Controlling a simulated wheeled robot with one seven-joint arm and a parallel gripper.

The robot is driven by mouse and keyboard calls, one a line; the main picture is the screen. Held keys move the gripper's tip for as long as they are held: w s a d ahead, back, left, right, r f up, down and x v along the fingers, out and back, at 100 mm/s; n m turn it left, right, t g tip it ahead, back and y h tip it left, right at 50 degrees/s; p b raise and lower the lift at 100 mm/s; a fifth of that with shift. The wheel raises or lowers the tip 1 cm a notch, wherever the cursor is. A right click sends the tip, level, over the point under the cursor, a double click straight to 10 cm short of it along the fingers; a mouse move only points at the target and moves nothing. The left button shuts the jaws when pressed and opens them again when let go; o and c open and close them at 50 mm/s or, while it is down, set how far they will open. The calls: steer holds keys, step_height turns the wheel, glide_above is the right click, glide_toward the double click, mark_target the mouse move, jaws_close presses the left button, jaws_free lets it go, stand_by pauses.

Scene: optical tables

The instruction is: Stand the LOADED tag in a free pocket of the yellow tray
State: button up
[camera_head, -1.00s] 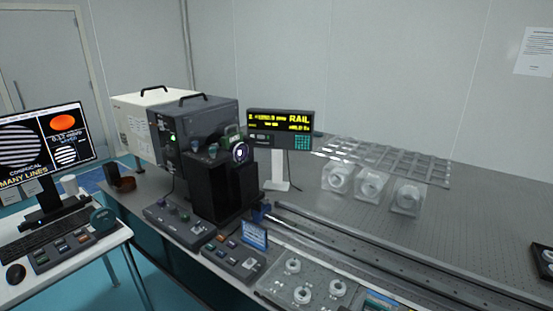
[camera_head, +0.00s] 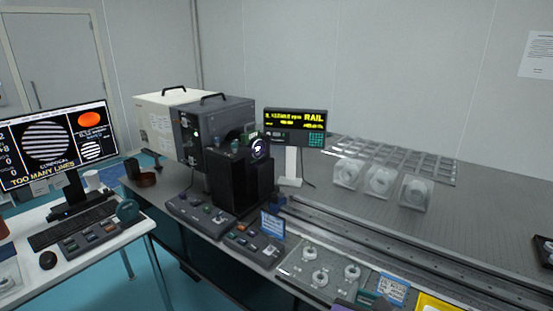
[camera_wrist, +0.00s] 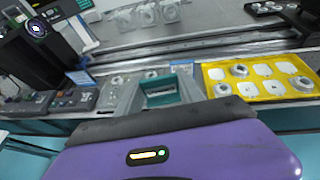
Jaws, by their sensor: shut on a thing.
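My gripper (camera_wrist: 162,88) has grey jaws beyond its purple body in the wrist view. It is shut on a small teal piece (camera_wrist: 181,70), which I take to be the LOADED tag; no lettering on it is readable. In the head view only part of the purple body (camera_head: 344,305) shows at the bottom edge. The yellow tray (camera_wrist: 207,84) lies to the right of the jaws in the wrist view, apart from them. It has several ring-shaped parts and several flat pale pockets that look empty. In the head view only a corner of the tray (camera_head: 424,300) shows.
A clear tray with ring mounts (camera_head: 298,275) lies left of the yellow tray. A blue sign (camera_head: 393,288) stands between them, another (camera_head: 271,224) by the control boxes. A long rail (camera_head: 400,235) runs behind. Clear blocks (camera_head: 380,182) stand further back.

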steer(key=s+f+n+y, duration=0.2)
steer(key=s+f, duration=0.3)
steer(key=f, duration=0.6)
steer(key=s+d+f+n+t+y, duration=0.1)
steer(key=s+f+n+y, duration=0.2)
steer(key=s+f, duration=0.3)
step_height(320, 180, down, 5)
steer(key=shift+d+n+t+y, duration=0.2)
steer(key=shift+n+t+y, duration=0.1)
steer(key=shift+y, duration=0.4)
